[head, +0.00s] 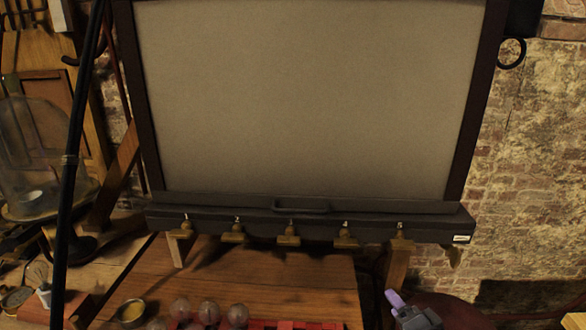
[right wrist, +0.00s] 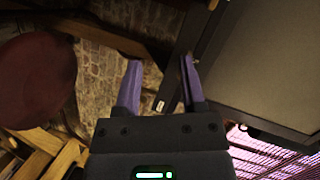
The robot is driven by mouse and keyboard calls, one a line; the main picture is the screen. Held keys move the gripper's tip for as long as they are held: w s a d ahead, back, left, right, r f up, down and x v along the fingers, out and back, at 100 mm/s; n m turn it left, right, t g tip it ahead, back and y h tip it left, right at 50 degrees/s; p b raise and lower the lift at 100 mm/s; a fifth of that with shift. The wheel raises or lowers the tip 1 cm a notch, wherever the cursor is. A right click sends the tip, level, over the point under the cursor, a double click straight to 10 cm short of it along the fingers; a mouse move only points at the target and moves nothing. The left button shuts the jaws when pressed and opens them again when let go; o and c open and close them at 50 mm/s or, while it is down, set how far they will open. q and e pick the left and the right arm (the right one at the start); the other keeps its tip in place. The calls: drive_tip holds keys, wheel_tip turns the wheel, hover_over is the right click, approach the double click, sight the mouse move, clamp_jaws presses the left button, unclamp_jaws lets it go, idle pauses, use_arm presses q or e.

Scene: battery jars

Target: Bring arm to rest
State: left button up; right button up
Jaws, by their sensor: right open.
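My right gripper (head: 393,299) shows at the bottom right of the head view, with a purple finger. In the right wrist view the two purple fingers of my right gripper (right wrist: 160,78) stand apart, with nothing between them. It is in free space, right of the wooden table (head: 270,275). My left gripper is not in view.
A large dark-framed board (head: 310,95) with a clipped ledge fills the centre; its frame also shows in the wrist view (right wrist: 205,45). Glass globes (head: 208,312), red pieces (head: 296,325) and a small bowl (head: 131,312) are at the bottom. A dark red round surface (head: 447,310) lies beside my right gripper.

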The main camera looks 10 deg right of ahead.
drive_tip(key=s+a+f+n+g+y, duration=0.2)
drive_tip(key=s+a+f+n+g, duration=0.4)
drive_tip(key=s+a+n, duration=0.35)
drive_tip(key=s+a+f+n+g+h, duration=0.15)
drive_tip(key=s+n+g, duration=0.45)
drive_tip(key=s, duration=0.7)
drive_tip(key=s+f+g+b, duration=0.1)
drive_tip(key=s+f+b, duration=0.1)
drive_tip(key=f, duration=1)
drive_tip(key=s+f+b, duration=0.1)
drive_tip(key=f+b, duration=0.2)
drive_tip(key=f, duration=0.9)
use_arm(q)
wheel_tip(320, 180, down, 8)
drive_tip(key=b, duration=0.3)
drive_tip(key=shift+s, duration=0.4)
use_arm(e)
drive_tip(key=s+d+f+g, duration=0.1)
drive_tip(key=s+d+f, duration=0.2)
drive_tip(key=s+f, duration=0.9)
drive_tip(key=shift+s+d+f+n+g+h, duration=0.3)
drive_tip(key=shift+s+f+n+h, duration=0.05)
drive_tip(key=shift+s+f+h, duration=0.1)
